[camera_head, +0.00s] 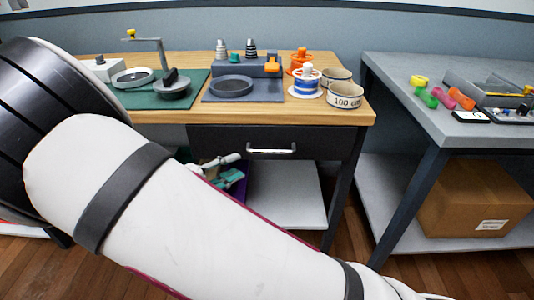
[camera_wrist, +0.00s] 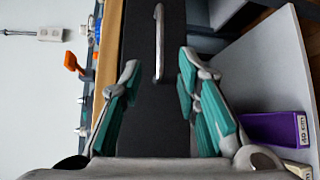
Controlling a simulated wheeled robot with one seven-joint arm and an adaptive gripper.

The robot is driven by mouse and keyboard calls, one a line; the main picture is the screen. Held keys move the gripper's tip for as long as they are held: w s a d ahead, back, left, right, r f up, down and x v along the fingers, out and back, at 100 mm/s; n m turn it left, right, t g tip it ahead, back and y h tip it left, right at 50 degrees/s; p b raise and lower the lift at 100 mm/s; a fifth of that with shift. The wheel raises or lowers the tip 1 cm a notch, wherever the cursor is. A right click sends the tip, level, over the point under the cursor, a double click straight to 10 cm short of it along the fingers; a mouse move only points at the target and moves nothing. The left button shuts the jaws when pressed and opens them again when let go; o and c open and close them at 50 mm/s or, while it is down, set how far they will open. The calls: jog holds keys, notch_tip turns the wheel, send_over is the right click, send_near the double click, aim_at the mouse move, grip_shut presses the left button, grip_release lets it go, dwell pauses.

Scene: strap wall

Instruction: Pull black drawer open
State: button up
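The black drawer (camera_head: 315,143) sits under the wooden tabletop, and its front looks flush, closed. Its silver bar handle (camera_head: 272,150) runs level across the front. In the wrist view, turned sideways, the drawer front (camera_wrist: 150,110) fills the middle and the handle (camera_wrist: 158,42) stands upright at the top. My gripper (camera_wrist: 159,62) is open and empty, its teal-padded fingers spread to either side of the handle's line, with the handle beyond the tips. In the head view my gripper (camera_head: 239,166) shows at the drawer's lower left, partly hidden behind my arm.
A purple box (camera_wrist: 275,128) stands on the lower shelf (camera_head: 290,195) under the drawer. The wooden tabletop (camera_head: 190,100) holds mats, cups and orange parts. A grey table (camera_head: 405,95) stands at right with a cardboard box (camera_head: 475,200) beneath. Floor shows between the tables.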

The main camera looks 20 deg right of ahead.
aim_at(267, 152)
jog(key=b+x, duration=0.2)
jog(key=x, duration=1.1)
jog(key=shift+d+b, duration=0.2)
jog(key=shift+b, duration=0.1)
grip_shut()
